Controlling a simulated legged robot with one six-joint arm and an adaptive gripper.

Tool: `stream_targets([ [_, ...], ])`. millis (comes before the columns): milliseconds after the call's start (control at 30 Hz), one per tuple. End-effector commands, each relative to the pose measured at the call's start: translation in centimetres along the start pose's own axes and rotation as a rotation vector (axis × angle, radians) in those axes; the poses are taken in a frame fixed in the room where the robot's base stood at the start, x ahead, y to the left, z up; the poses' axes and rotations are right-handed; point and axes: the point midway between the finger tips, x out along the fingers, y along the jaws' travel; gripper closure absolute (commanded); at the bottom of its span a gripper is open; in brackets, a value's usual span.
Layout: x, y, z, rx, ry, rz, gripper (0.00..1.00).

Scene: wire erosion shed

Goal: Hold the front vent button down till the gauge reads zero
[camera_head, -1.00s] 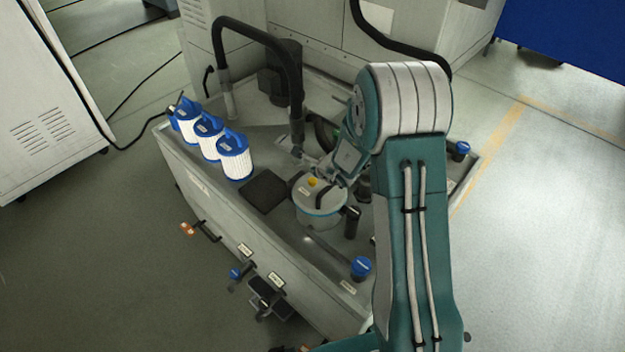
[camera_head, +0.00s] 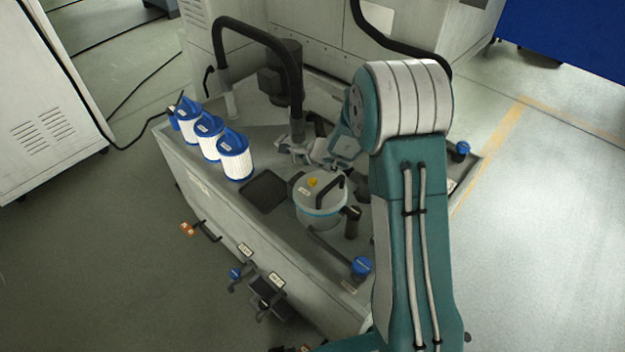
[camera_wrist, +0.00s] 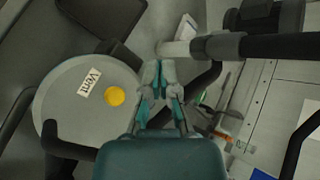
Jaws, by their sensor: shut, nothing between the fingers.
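The vent button is a yellow disc (camera_head: 312,182) on the grey lid of a round canister (camera_head: 320,213) with a black handle. In the wrist view the yellow button (camera_wrist: 115,96) sits beside a label reading "Vent", left of my fingers. My gripper (camera_head: 286,147) is shut and empty, beyond the lid and apart from the button. Its closed fingertips (camera_wrist: 160,66) point towards the pipe in the wrist view. A gauge may be the small face right of the fingers, but I cannot make out any reading.
Three white pleated filters with blue tops (camera_head: 236,156) stand at the tank's left rim. A black bent hose (camera_head: 293,75) rises behind my gripper. A dark square pad (camera_head: 264,191) lies left of the canister. A blue-capped valve (camera_head: 361,266) is in front.

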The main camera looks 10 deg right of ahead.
Motion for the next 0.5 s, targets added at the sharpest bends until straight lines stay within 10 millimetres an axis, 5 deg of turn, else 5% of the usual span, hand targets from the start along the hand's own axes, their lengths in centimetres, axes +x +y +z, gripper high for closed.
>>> stream_targets([
  [500, 1.6, -0.3, 5.0, -0.599, -0.249, 0.124, 1.00],
])
